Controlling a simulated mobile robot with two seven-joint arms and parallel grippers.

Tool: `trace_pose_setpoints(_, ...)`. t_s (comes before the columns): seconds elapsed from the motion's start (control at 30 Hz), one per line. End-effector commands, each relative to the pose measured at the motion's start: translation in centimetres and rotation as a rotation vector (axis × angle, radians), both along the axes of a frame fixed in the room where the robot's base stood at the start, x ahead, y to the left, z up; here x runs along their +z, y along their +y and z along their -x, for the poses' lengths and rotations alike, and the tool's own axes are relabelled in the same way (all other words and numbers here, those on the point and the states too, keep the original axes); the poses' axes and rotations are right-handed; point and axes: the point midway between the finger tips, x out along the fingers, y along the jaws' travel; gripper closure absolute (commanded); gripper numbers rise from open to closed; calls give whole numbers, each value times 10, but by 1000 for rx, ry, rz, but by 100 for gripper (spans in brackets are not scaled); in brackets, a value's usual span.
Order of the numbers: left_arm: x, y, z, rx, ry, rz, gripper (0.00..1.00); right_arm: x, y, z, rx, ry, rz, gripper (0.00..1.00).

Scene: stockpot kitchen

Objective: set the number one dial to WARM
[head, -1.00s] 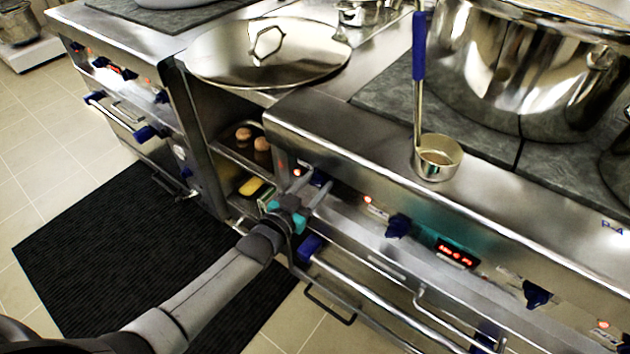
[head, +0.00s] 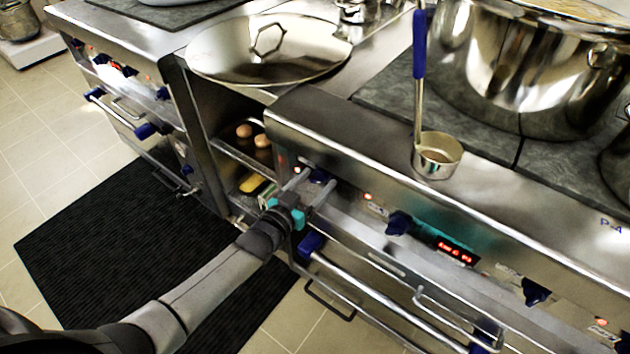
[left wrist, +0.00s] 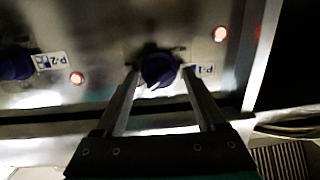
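The number one dial (head: 320,175) is a dark blue knob at the left end of the near stove's front panel. In the left wrist view the dial (left wrist: 158,68) sits beside a label that seems to read P-1, with a pale mark on its lower part. My left gripper (head: 314,184) is at this dial. In the left wrist view the gripper (left wrist: 161,74) has its fingers apart, one on each side of the knob, with a visible gap on both sides. The dial's exact setting is not readable. My right gripper is not in view.
The P-2 dial (left wrist: 15,62) is to the left in the wrist view. A blue-ended oven rail (head: 350,285) runs below the panel. A red-lit display (head: 456,251) is further right. A ladle (head: 437,155) and stockpot (head: 530,70) are above.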

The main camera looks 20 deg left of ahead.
Motion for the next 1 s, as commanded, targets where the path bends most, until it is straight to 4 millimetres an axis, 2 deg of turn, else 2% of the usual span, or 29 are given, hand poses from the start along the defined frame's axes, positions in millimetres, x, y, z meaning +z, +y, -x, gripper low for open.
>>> trace_pose_setpoints(0.47, 2, 2, 6, 0, -3, 1, 20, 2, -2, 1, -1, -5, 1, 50)
trace_pose_setpoints(0.87, 7, 14, 50, 0, 1, -1, 20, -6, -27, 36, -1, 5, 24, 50)
trace_pose_setpoints(1.0, 10, 22, 78, -1, 3, -2, 20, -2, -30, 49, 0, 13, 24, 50)
